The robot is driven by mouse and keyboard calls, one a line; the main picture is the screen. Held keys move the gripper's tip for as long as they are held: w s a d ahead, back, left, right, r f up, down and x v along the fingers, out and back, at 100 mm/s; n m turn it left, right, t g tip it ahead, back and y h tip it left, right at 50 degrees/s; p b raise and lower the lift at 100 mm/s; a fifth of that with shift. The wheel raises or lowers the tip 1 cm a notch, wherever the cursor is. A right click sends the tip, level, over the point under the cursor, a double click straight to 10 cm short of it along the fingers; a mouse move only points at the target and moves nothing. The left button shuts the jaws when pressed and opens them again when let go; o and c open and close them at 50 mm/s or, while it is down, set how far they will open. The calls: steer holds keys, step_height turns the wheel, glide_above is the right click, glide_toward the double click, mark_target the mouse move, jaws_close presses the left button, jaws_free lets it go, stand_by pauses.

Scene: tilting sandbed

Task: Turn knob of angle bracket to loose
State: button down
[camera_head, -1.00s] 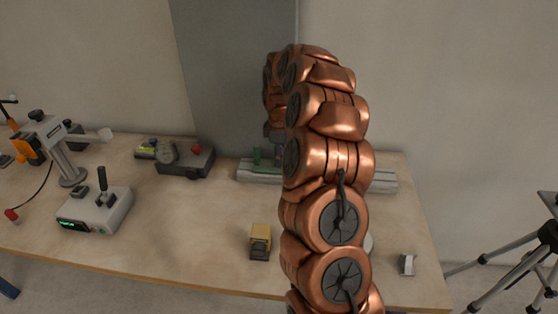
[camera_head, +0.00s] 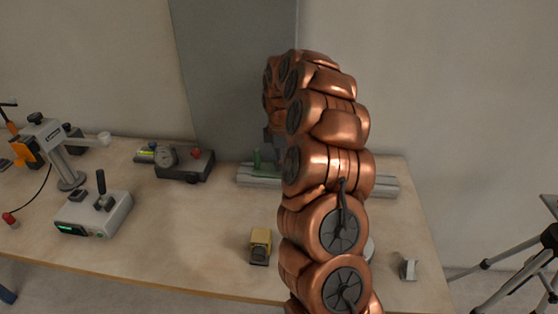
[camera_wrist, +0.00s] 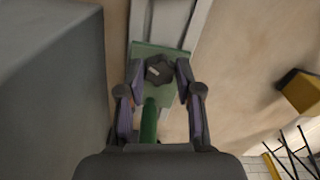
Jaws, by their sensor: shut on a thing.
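The angle bracket is a green part on a pale rail. In the wrist view its green plate (camera_wrist: 172,55) lies beneath my gripper, with a dark lobed knob (camera_wrist: 159,70) on it. My gripper (camera_wrist: 160,72) has one finger on each side of the knob and is shut on it. A green rod-like part (camera_wrist: 149,120) shows between the fingers, nearer the palm. In the head view the green bracket (camera_head: 257,160) stands at the back of the table, on the rail (camera_head: 258,176). There my arm hides the knob and most of the gripper.
A grey panel (camera_head: 238,70) stands close behind the rail. A gauge box (camera_head: 185,165) is to the left of the rail. A control box (camera_head: 95,214) is farther left. A yellow block (camera_head: 260,246) and a small grey bracket (camera_head: 408,270) lie near the front edge. The table centre-left is clear.

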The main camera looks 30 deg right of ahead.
steer(key=c, duration=0.8)
jaws_free()
steer(key=shift+r, duration=0.1)
steer(key=shift+r, duration=5.9)
